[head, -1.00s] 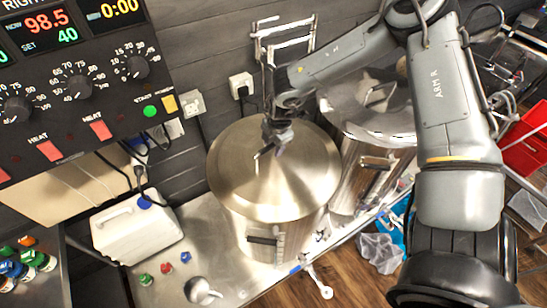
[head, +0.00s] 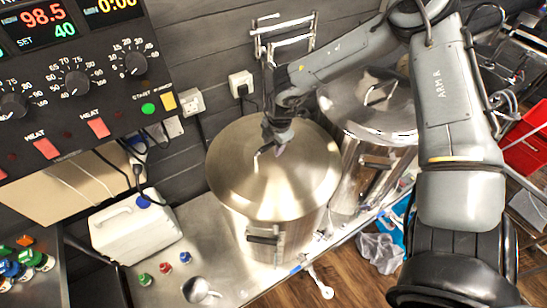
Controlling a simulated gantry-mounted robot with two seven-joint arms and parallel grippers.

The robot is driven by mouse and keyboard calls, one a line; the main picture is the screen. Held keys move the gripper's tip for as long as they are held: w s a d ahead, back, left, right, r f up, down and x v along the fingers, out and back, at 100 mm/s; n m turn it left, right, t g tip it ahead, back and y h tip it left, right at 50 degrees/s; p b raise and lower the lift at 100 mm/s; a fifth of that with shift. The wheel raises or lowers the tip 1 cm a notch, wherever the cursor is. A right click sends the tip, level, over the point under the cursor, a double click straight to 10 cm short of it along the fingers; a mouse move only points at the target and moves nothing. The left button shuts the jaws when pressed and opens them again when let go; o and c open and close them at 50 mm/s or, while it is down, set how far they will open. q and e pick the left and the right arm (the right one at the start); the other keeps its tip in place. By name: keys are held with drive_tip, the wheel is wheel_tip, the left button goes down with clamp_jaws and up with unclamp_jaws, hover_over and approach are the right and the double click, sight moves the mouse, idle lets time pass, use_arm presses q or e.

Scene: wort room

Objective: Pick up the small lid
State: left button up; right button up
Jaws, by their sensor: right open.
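A round brushed-metal lid (head: 235,175) covers the left steel pot (head: 282,235), with its bent handle (head: 259,158) near the middle. Another metal lid (head: 355,105), with a raised handle, covers the right steel pot (head: 350,165). I cannot tell by sight which lid is called small. My right gripper (head: 279,148) is open, pointing down over the middle of the left lid, close beside its handle. Its fingers are small and partly hidden, and I cannot tell whether they touch the handle. My left gripper is out of view.
A control panel (head: 75,110) hangs at the upper left. A white canister (head: 135,232), small coloured caps (head: 165,267) and a round metal utensil (head: 196,290) stand on the steel bench (head: 225,262). A wall rack (head: 285,35) and socket (head: 241,84) are behind the left pot.

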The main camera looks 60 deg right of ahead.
drive_tip(key=shift+c, duration=0.3)
clamp_jaws()
idle(0.3)
drive_tip(key=shift+r, duration=0.15)
